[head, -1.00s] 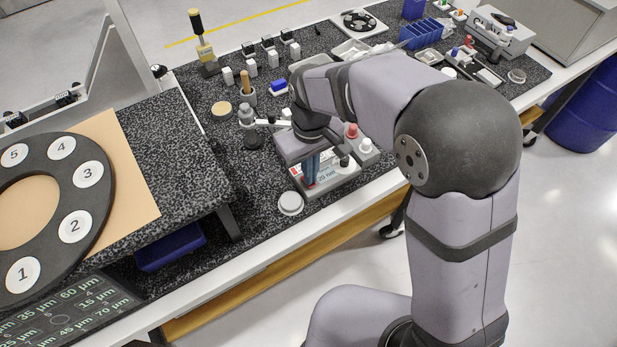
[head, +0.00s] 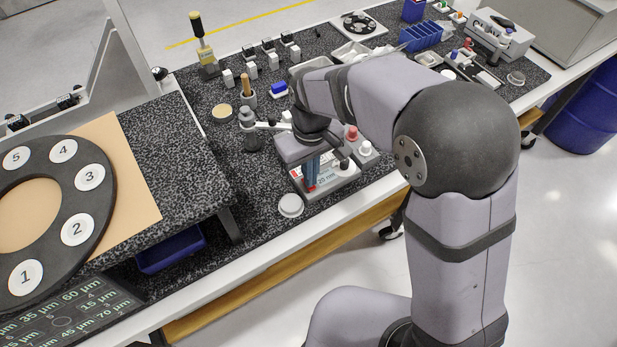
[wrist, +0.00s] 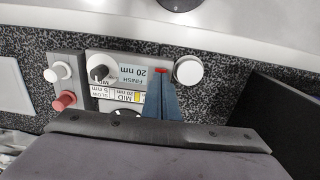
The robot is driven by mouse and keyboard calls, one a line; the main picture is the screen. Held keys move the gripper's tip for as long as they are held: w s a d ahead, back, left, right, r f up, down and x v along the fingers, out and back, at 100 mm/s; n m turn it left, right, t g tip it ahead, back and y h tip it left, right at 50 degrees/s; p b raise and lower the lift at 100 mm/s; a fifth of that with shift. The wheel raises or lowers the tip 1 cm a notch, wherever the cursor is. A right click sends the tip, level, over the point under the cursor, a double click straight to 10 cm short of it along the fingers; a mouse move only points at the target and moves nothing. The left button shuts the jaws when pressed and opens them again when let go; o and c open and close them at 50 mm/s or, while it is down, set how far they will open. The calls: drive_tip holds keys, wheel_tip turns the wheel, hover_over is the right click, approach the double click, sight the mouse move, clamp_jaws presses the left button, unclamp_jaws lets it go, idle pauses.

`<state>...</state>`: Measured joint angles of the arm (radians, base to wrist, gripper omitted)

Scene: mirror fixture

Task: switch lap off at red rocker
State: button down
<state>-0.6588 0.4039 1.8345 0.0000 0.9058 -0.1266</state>
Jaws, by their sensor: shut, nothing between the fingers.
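In the head view my gripper (head: 311,184) points down over the panel (head: 341,178), with red showing at the tips.
A white round cap (wrist: 188,70) stands beside the panel. On its other side are a red button (wrist: 64,101) and a white button (wrist: 61,71). The ring of numbered discs (head: 98,205) lies at the left.

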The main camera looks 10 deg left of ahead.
wheel_tip(320, 180, up, 6)
drive_tip(key=p, duration=0.5)
idle(0.5)
drive_tip(key=s+d+f+m+g, duration=0.1)
drive_tip(key=s+d+f+m, duration=0.1)
drive_tip(key=s+d+f, duration=0.5)
drive_tip(key=s+d+r+m, duration=0.1)
drive_tip(key=d+r+m, duration=0.1)
drive_tip(key=d, duration=0.7)
drive_tip(key=s+d+r+m+t, duration=0.1)
drive_tip(key=s+d+r+m, duration=0.1)
drive_tip(key=d+m, duration=0.3)
drive_tip(key=d+r, duration=0.1)
drive_tip(key=d, duration=0.3)
drive_tip(key=shift+s+r, duration=0.15)
drive_tip(key=shift+r, duration=0.15)
